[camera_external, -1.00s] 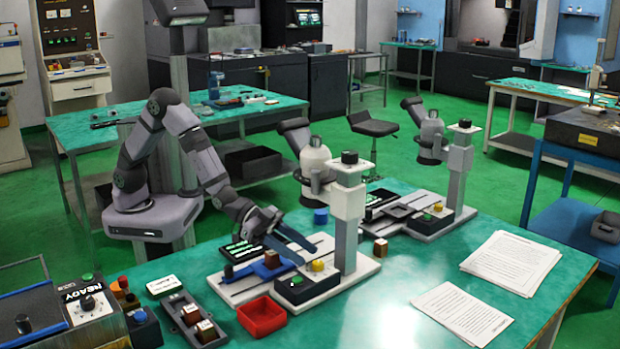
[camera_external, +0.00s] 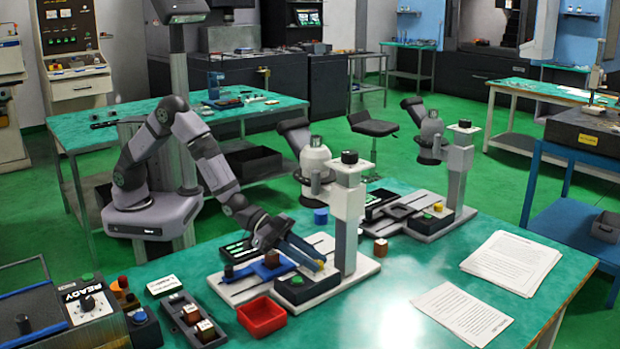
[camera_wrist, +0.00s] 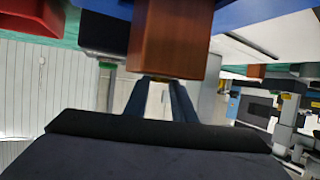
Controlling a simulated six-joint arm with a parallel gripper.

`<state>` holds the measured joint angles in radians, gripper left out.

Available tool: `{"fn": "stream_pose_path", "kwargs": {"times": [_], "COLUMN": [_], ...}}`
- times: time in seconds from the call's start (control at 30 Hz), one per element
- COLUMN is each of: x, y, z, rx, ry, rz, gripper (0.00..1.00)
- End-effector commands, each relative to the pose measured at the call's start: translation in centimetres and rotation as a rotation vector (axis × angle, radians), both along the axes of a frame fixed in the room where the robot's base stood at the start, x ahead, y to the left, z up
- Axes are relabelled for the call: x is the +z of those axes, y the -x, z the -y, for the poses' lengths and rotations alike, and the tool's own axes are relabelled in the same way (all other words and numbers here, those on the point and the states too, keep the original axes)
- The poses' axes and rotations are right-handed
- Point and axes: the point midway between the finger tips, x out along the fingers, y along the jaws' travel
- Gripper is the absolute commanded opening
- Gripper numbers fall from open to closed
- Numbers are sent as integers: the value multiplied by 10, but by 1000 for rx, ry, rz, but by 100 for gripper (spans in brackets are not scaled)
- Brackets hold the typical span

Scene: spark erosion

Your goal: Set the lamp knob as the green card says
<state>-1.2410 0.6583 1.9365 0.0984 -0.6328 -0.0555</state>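The yellow lamp knob (camera_external: 316,265) is on the dark control box (camera_external: 298,288) at the front of the near microscope stand. My gripper (camera_external: 321,264) is at the knob, fingers angled down to the right and spaced apart; they partly cover it, and I cannot tell whether they touch it. In the wrist view the two fingers (camera_wrist: 165,100) show a gap between them, and a brown block (camera_wrist: 170,38) hides their tips. A small card with a green edge (camera_external: 164,286) lies on the table at left; its writing is too small to read.
The brown block sits on a blue vise (camera_external: 262,270) beside my gripper. A green button (camera_external: 297,280) is left of the knob. The microscope column (camera_external: 347,225) stands close behind right. A red tray (camera_external: 262,317) is in front. Papers (camera_external: 463,313) lie right.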

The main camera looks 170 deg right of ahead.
Motion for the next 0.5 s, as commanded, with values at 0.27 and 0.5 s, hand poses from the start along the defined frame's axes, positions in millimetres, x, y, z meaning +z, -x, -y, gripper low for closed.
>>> {"fn": "stream_pose_path", "kwargs": {"times": [0.27, 0.5], "x": [0, 2], "y": [1, 4], "z": [0, -2], "rx": [-24, -104], "ry": [0, 0], "rz": [-1, -1], "gripper": [1, 1]}}
